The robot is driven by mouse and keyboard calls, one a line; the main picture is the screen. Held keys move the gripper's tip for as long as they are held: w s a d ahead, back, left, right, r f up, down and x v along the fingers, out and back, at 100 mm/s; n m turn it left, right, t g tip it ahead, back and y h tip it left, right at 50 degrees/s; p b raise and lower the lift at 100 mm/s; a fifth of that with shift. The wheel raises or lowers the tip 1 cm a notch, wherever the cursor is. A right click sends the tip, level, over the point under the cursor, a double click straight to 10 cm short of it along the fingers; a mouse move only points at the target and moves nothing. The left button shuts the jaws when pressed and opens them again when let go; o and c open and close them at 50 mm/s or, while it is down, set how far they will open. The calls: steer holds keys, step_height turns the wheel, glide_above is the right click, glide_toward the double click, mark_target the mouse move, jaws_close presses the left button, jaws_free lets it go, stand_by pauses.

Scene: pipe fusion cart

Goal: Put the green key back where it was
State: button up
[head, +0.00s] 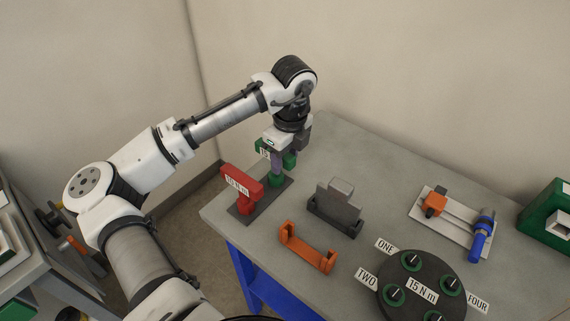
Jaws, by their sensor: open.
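The green key (290,160) is at the far end of a dark stand (247,217), behind the red key, with green parts showing on both sides of my gripper and lower down at the stand. My gripper (278,160) points down at the green key's handle, its jaws open. The fingers overlap the handle in this view, so I cannot tell whether they touch it. The red key (242,183), labelled 10 N m, stands upright at the near end of the same stand.
An orange cradle (308,252) and a grey block on a dark base (336,207) stand to the right. A round dark plate (452,270) with green rings and number labels is at front right. A white board (455,222) with orange and blue parts lies behind it.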

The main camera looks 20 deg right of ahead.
steer(key=r, duration=0.3)
steer(key=r+b, duration=0.1)
steer(key=r, duration=0.5)
steer(key=shift+s+d+r, duration=0.25)
steer(key=shift+s+r, duration=0.1)
steer(key=shift+r, duration=0.05)
